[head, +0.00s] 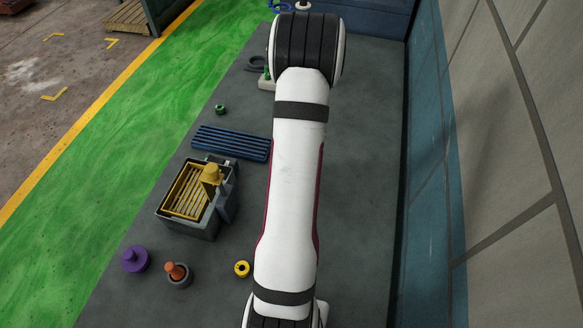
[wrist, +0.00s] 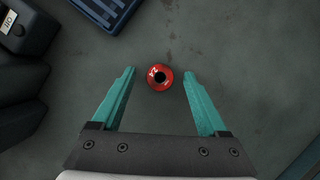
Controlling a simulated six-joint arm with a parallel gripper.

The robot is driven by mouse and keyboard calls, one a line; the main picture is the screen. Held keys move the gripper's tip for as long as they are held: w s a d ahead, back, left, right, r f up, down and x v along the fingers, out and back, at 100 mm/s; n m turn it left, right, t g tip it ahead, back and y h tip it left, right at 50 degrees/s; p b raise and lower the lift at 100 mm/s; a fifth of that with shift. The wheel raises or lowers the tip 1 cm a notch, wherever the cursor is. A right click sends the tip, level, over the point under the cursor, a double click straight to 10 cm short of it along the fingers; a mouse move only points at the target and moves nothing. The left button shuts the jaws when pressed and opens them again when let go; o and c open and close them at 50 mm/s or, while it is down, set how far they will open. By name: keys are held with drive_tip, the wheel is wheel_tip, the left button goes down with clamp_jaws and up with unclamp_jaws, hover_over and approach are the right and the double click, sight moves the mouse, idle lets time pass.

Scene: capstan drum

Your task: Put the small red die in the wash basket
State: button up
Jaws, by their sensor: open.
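The small red die (wrist: 159,77) is a round red piece with a dark central hole and small pale markings. It lies on the grey surface in the wrist view; in the head view it does not show. My gripper (wrist: 160,73) is open, with its teal fingers apart on either side of the die in the picture. No contact shows, and the height above the die is hard to tell. The head view shows a yellow slatted basket (head: 182,196), seemingly the wash basket, inside a grey tank (head: 188,229). My arm hides my gripper there.
A blue slatted rack (head: 230,142) lies behind the tank. A yellow knobbed piece (head: 211,174) stands at the basket's right. Nearby are a purple piece (head: 135,260), an orange-topped piece (head: 176,271), a yellow ring (head: 242,269) and a green ring (head: 220,109). A wall borders the right.

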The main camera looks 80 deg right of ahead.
clamp_jaws()
drive_tip(key=shift+r, duration=0.1)
idle(0.4)
drive_tip(key=shift+r, duration=0.55)
wheel_tip(320, 180, up, 3)
drive_tip(key=shift+f, duration=0.2)
drive_tip(key=s+a+r, duration=0.4)
drive_tip(key=s+r, duration=0.3)
drive_tip(key=s, duration=0.4)
wheel_tip(320, 180, up, 6)
drive_tip(key=n+t+y, duration=0.1)
drive_tip(key=n+y, duration=0.5)
drive_tip(key=n, duration=1.2)
hover_over(196, 183)
drive_tip(key=s+d, duration=0.1)
drive_tip(key=s, duration=0.1)
drive_tip(key=f, duration=0.9)
drive_tip(key=shift+w+f, duration=0.3)
drive_tip(key=shift+w, duration=0.1)
